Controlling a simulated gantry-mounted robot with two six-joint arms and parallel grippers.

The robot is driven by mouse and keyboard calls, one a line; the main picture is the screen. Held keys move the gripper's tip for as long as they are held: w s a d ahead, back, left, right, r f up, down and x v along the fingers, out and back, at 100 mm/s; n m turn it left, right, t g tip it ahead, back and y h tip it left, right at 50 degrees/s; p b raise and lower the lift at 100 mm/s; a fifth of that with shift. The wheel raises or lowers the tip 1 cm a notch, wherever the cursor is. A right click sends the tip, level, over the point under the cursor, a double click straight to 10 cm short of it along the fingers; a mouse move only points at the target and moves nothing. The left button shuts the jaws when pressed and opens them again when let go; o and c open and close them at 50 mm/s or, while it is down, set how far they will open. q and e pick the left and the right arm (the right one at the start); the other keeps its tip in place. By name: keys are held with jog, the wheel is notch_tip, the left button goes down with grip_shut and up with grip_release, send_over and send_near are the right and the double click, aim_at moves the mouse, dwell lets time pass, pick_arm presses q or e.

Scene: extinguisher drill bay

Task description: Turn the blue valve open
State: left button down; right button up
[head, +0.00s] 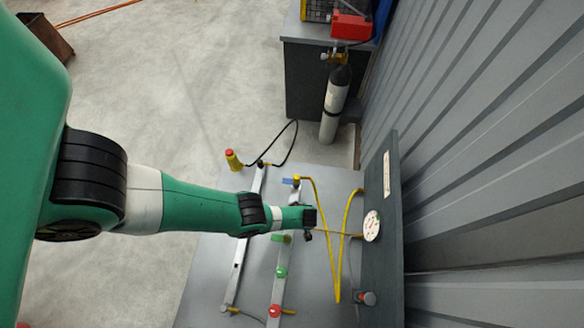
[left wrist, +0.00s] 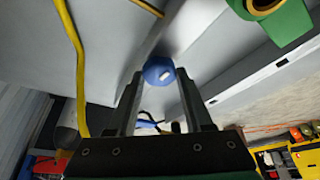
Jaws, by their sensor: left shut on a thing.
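In the left wrist view a blue rounded knob (left wrist: 158,70) with a small pale mark sits between the fingertips of my left gripper (left wrist: 160,82). The fingers are shut on it from both sides. In the head view my left gripper (head: 309,222) is over the pipe panel, and the arm's end hides what it holds. A small blue piece (head: 288,181) shows just above it on the pipe; I cannot tell whether it belongs to the same valve. My right gripper is not in view.
On the panel (head: 215,255) are a green handle (head: 284,239), a green knob (head: 281,272), a red knob (head: 275,311) and yellow tubing (head: 349,215). A round gauge (head: 371,226) is on the upright plate. A gas cylinder (head: 335,105) stands beyond. Open floor lies left.

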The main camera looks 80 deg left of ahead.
pick_arm(q)
jog(key=shift+n, duration=0.8)
jog(key=shift+w+g, duration=0.1)
jog(key=shift+g, duration=0.2)
jog(key=shift+c, duration=1.5)
grip_release()
jog(key=p+v, duration=0.9)
jog(key=v, duration=0.2)
jog(key=shift+r, duration=0.3)
